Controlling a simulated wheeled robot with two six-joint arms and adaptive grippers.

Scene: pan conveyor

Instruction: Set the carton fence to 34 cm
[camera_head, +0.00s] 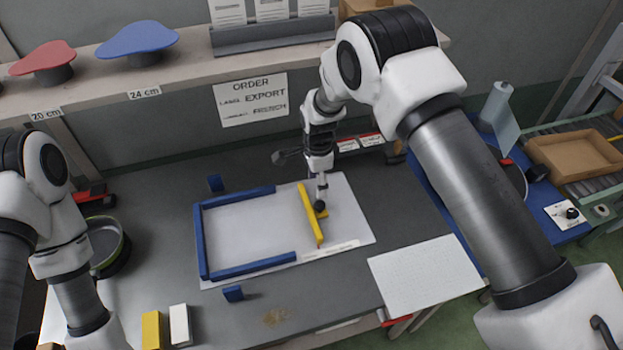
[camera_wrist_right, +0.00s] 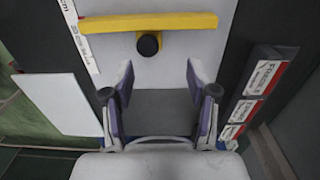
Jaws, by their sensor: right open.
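The carton fence is a yellow bar (camera_head: 308,218) across the right part of the pale board (camera_head: 345,205). Its black knob (camera_wrist_right: 149,44) is on a yellow tab at the bar's middle. Blue rails (camera_head: 254,264) frame the board's left, back and front sides. A white printed strip (camera_head: 331,252) lies along the front edge; its marks are too small to read. My right gripper (camera_wrist_right: 160,82) is open and empty, with the knob just beyond its fingertips. In the head view it points down by the knob, partly hiding it. My left arm shows at the left, but its gripper is not visible.
A white textured sheet (camera_head: 425,275) lies at front right. Yellow (camera_head: 151,330) and white (camera_head: 180,325) blocks stand at front left, near a dark round pan (camera_head: 108,245). Small red-and-white labelled boxes (camera_wrist_right: 262,75) stand near the right gripper. A shelf (camera_head: 185,75) runs along the back.

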